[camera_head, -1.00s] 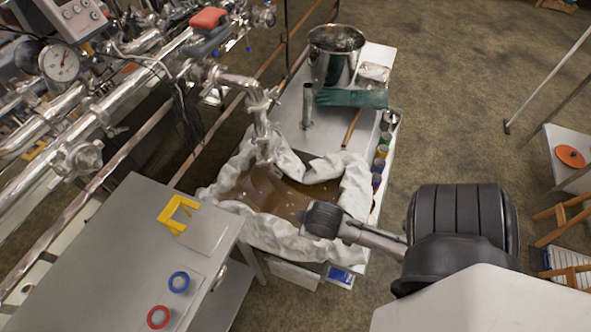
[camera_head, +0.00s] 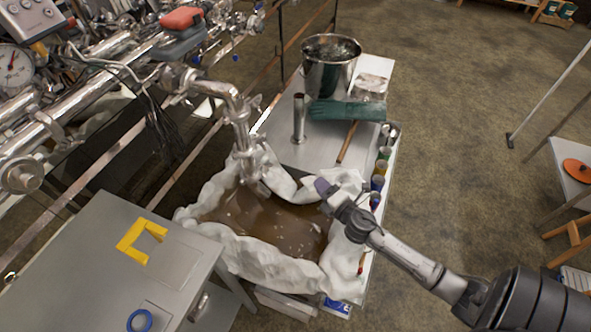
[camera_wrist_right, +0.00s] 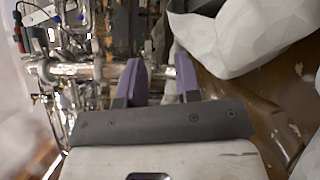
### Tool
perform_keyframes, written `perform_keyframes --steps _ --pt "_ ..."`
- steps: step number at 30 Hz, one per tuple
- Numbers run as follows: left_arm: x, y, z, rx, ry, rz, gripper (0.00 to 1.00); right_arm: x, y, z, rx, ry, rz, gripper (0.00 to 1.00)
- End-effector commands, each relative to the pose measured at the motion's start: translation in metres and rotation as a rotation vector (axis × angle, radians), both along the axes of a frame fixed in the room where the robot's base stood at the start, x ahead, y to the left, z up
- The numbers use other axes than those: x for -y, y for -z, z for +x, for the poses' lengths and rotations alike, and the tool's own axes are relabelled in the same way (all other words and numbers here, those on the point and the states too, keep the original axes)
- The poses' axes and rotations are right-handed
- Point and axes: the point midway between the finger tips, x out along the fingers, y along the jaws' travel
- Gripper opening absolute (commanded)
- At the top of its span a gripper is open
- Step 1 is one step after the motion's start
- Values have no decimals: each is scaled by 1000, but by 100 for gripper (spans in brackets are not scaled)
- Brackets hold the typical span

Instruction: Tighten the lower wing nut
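A shiny steel pipe (camera_head: 240,118) bends down over the cloth-lined basin of brown syrup (camera_head: 270,222). Clamp fittings show along its upright part, with a lower clamp (camera_head: 250,158) just above the cloth. The lower wing nut is too small to tell apart from this metalwork. My right gripper (camera_head: 324,188) is above the basin's right rim, to the right of the lower clamp and apart from it. The right wrist view shows its two purple fingers (camera_wrist_right: 160,78) spread with an empty gap, blurred metal fittings beyond them. My left gripper is not in view.
White cloth (camera_head: 200,212) hangs over the basin rim. A grey cabinet (camera_head: 85,235) with a yellow bracket (camera_head: 141,240) is at left front.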

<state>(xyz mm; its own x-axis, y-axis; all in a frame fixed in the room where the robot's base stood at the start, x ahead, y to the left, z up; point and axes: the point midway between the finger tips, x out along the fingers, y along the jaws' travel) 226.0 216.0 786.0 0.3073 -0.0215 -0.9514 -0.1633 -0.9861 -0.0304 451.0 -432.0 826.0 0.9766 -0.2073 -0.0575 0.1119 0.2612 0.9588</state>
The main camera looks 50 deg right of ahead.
Motion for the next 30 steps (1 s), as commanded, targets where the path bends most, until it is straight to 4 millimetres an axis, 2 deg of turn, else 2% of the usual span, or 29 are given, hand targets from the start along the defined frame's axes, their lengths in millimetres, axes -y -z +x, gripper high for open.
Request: perform_keyframes --steps 3,6,9,14,17,30 --pt "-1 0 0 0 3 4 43 -25 -4 3 16 -165 -145 31" --pt "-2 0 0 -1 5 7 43 -41 -7 3 30 -263 -225 31" --pt "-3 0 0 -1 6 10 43 -51 -8 3 42 -322 -283 31" --pt "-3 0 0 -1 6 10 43 -52 -9 11 42 -326 -325 31" --pt "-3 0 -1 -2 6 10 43 -53 -9 24 43 -325 -326 31" --pt "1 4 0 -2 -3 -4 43 -61 -9 103 43 -321 -322 31"
